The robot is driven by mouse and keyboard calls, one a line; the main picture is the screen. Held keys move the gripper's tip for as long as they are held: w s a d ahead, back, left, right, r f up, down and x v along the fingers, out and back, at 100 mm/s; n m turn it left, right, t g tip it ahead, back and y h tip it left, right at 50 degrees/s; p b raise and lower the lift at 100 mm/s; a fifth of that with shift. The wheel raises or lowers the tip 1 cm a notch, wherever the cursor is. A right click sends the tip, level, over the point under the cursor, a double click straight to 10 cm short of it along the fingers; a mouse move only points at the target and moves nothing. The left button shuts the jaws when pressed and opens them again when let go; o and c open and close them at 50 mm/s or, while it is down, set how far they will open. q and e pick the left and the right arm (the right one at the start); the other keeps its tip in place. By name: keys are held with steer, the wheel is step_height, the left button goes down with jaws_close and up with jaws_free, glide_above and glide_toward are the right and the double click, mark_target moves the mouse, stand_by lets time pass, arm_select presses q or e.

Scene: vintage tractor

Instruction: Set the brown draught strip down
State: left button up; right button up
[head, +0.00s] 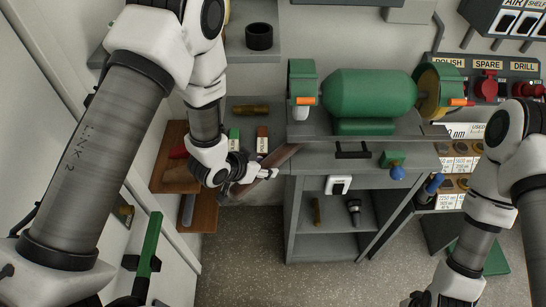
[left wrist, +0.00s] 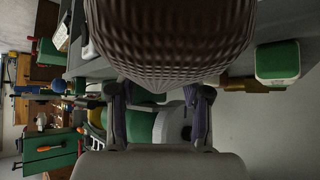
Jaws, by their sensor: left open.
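The brown draught strip (head: 279,157) is a long, flat, reddish-brown piece at the left end of the grey bench, slanting down to the left behind my left gripper. My left gripper (head: 266,173) is at the strip, with its fingers open; part of the strip is hidden behind it. In the left wrist view, a large brown ribbed surface (left wrist: 165,45), which looks like the strip, fills the top middle very close to the camera. The two fingers (left wrist: 158,112) stand apart below it. Whether they touch it cannot be told. My right gripper is mostly cut off at the bottom edge.
A green machine (head: 370,94) with wheels at both ends stands on the grey bench (head: 335,132). Open shelves (head: 335,238) are below. A brass piece (head: 251,110) and small boxes lie nearby. The floor (head: 250,260) below is clear.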

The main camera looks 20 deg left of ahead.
arm_select(q)
steer(key=shift+w+d+f, duration=0.15)
steer(key=shift+f, duration=0.1)
jaws_close()
steer(key=shift+r, duration=0.2)
